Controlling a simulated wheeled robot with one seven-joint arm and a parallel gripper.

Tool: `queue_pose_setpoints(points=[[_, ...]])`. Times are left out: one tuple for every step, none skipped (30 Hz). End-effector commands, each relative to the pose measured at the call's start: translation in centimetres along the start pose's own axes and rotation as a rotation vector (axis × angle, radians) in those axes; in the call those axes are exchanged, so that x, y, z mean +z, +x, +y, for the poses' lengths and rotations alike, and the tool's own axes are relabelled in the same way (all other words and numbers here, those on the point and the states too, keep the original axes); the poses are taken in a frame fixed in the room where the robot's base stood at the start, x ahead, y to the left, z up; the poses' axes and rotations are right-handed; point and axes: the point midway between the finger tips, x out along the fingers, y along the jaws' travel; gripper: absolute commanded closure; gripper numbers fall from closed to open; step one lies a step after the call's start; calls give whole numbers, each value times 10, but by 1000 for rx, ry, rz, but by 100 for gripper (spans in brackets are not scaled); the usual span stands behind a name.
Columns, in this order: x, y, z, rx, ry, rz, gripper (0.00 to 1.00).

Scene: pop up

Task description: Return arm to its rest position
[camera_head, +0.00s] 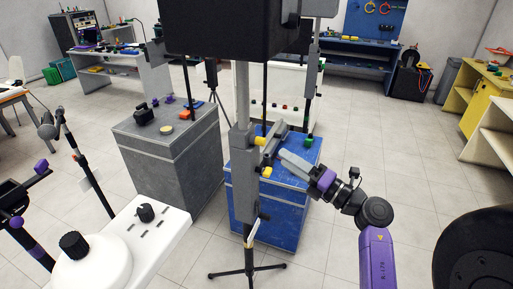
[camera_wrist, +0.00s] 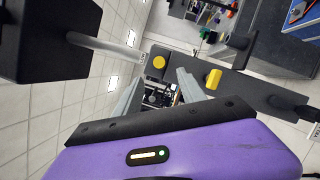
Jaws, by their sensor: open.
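My purple arm (camera_head: 376,250) rises from the lower right and bends left toward the tall grey stand (camera_head: 243,185). My gripper (camera_head: 283,155) is at the arm's far end, just right of the stand and above the blue cabinet. In the wrist view my gripper (camera_wrist: 160,92) shows two grey fingers spread apart, with nothing held between them. A yellow knob (camera_head: 260,141) on the stand is close to the fingers; I cannot tell if they touch it.
The stand carries a large black box (camera_head: 230,28) and has a tripod foot (camera_head: 247,270). A blue cabinet (camera_head: 270,212) and a grey cabinet (camera_head: 175,165) stand behind. A white unit (camera_head: 120,245) is at lower left. Open floor (camera_head: 400,150) lies to the right.

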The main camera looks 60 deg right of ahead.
Motion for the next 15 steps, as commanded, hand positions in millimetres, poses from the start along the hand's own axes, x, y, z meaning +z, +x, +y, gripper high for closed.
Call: queue_pose_setpoints(points=[[0,0,0,0,0,0,52],[0,0,0,0,0,0,52],[0,0,0,0,0,0,52],[0,0,0,0,0,0,52],[0,0,0,0,0,0,52],[0,0,0,0,0,0,52],[0,0,0,0,1,0,52],[1,0,0,0,4,-3,52],[3,0,0,-1,9,-14,52],[7,0,1,4,18,-27,52],[12,0,4,16,32,-46,52],[19,0,12,40,50,-76,52],[26,0,19,64,66,-101,52],[32,0,28,91,87,-125,52],[37,-3,38,127,125,-158,52]])
